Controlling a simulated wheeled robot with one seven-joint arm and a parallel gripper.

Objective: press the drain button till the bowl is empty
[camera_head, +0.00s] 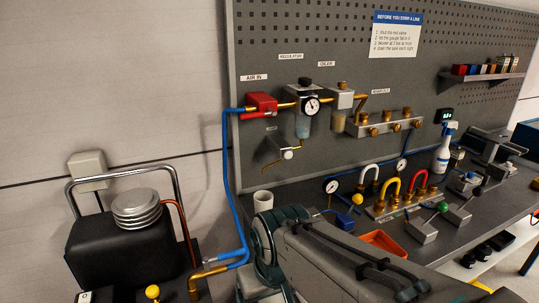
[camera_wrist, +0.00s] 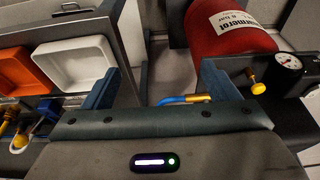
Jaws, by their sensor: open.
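The clear bowl (camera_head: 303,126) hangs under the regulator, below a round gauge (camera_head: 311,105) on the grey pegboard, with bluish liquid visible in it. A second bowl (camera_head: 339,122) with amber liquid hangs under the oiler to its right. A brass pipe with a pale round knob (camera_head: 288,154) sits low on the board, left of the bowl. In the head view my arm fills the bottom centre, and my fingertips cannot be made out.
A red shut-off block (camera_head: 262,103) feeds the line from a blue hose (camera_head: 227,180). A white cup (camera_head: 263,201) stands at the bench's left end. Valves and gauges crowd the bench. The wrist view shows a red tank (camera_wrist: 228,35) and a white tray (camera_wrist: 75,68).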

